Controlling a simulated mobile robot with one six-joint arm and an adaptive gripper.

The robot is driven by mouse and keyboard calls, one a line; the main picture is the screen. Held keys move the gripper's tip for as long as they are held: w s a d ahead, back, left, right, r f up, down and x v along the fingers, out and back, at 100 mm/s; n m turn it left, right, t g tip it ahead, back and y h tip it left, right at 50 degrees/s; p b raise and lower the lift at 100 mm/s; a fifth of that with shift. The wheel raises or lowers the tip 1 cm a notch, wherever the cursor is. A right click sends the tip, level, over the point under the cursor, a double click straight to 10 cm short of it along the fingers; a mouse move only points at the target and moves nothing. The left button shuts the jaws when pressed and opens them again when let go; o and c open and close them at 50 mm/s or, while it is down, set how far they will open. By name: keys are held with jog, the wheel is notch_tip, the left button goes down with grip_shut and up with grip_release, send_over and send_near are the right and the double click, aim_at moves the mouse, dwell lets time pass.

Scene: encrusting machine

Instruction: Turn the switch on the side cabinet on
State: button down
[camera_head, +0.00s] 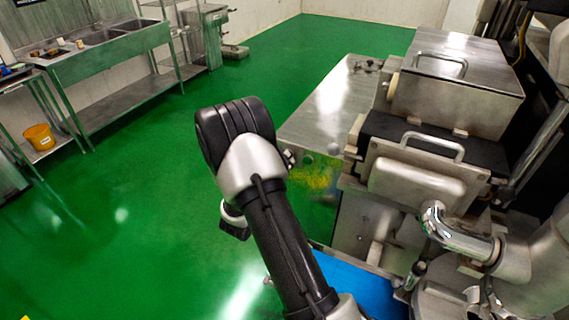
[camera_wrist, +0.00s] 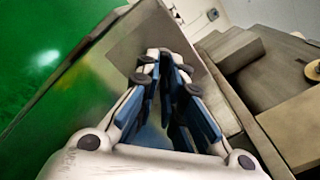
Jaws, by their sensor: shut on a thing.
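In the wrist view the cabinet's steel panel (camera_wrist: 120,50) fills the area behind the fingers. My gripper (camera_wrist: 163,56) has blue-padded fingers that come together at their tips against this panel. It is shut on the switch, which the fingertips hide. The switch's position cannot be read.
The steel machine (camera_head: 440,150) with handled covers stands right of the cabinet, and a blue surface (camera_head: 360,285) lies below it. The green floor between is clear.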

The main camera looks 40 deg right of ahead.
dwell(0.4)
jog(key=c, duration=1.7)
grip_release()
jog(key=v, duration=1.2)
